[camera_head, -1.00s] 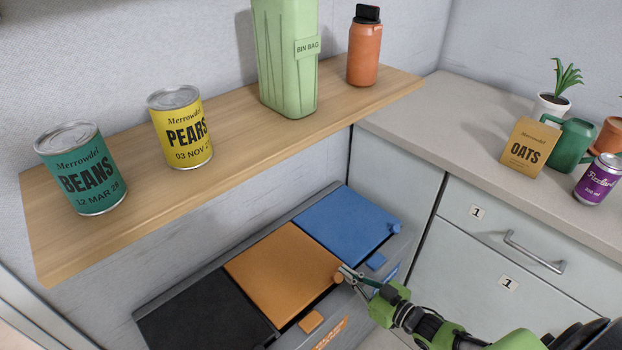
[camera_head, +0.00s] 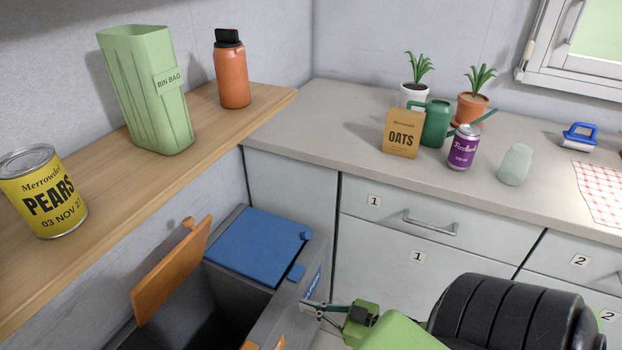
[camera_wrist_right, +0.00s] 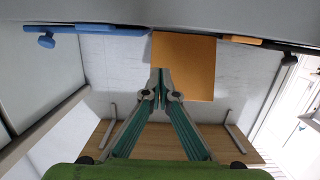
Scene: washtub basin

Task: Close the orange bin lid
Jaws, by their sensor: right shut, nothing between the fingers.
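The orange bin lid (camera_head: 172,270) stands raised, tilted up toward the wall under the shelf, with its knob at the upper edge. The dark inside of the bin (camera_head: 200,325) shows below it. In the right wrist view the orange lid (camera_wrist_right: 183,50) is a flat panel beyond the fingertips. My right gripper (camera_head: 308,308) is shut and empty beside the bin unit's front edge, apart from the lid in the head view. Its fingers (camera_wrist_right: 161,92) meet at the tips in the wrist view. My left gripper is not in view.
The blue lid (camera_head: 260,246) lies flat and closed behind the open bin. A wooden shelf (camera_head: 110,190) overhangs the bins, carrying a pears can (camera_head: 42,195), a green bin-bag box (camera_head: 150,95) and an orange bottle (camera_head: 231,72). Drawers (camera_head: 415,255) stand to the right.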

